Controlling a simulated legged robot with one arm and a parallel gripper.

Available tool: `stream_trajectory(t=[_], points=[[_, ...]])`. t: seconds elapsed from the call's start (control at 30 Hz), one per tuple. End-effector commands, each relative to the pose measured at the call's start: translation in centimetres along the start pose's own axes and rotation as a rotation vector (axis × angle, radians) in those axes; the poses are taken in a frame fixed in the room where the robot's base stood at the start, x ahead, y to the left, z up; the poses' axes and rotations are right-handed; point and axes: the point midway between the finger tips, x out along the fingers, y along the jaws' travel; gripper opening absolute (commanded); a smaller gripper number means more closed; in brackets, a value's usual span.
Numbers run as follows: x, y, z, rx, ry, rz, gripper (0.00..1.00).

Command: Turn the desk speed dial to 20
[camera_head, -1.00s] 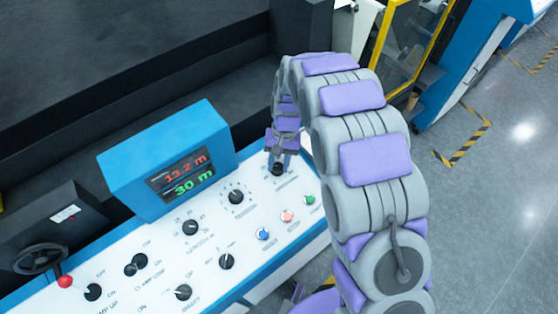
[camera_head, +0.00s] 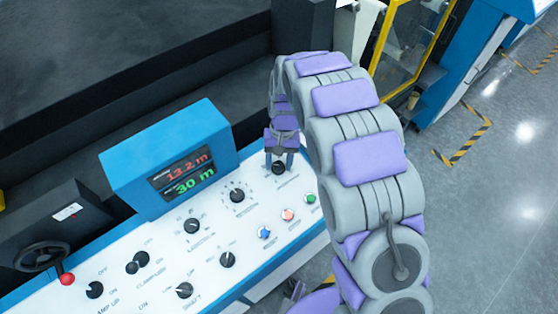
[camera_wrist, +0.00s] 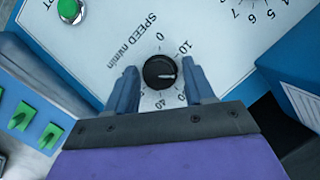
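The speed dial (camera_wrist: 160,72) is a round black knob on the white desk panel, marked "SPEED m/min". In the wrist view its white pointer line faces right, just past the 10 mark, towards a part of the scale my right-hand finger covers. It also shows in the head view (camera_head: 278,168), at the panel's far end. My gripper (camera_wrist: 163,85) is open, with one finger on each side of the dial and a visible gap to it. In the head view my gripper (camera_head: 281,155) is right at the dial.
Several other black knobs, such as the length knob (camera_head: 191,226), and blue, red and green buttons (camera_head: 288,215) share the panel. A blue display box (camera_head: 165,150) reads 13.2 m and 30 m. A handwheel (camera_head: 42,257) stands at the left. Open floor (camera_head: 490,210) lies to the right.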

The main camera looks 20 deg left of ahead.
Motion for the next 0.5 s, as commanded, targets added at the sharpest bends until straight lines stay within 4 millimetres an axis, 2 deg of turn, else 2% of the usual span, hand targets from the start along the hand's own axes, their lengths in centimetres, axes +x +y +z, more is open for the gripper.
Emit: stream_trajectory(t=[0.33, 0.5], points=[[-0.3, 0.2, 0.2, 0.001, 0.001, -0.002, 0.61], [-2.4, 0.2, 0.1, 0.0, 0.003, -0.002, 0.61]])
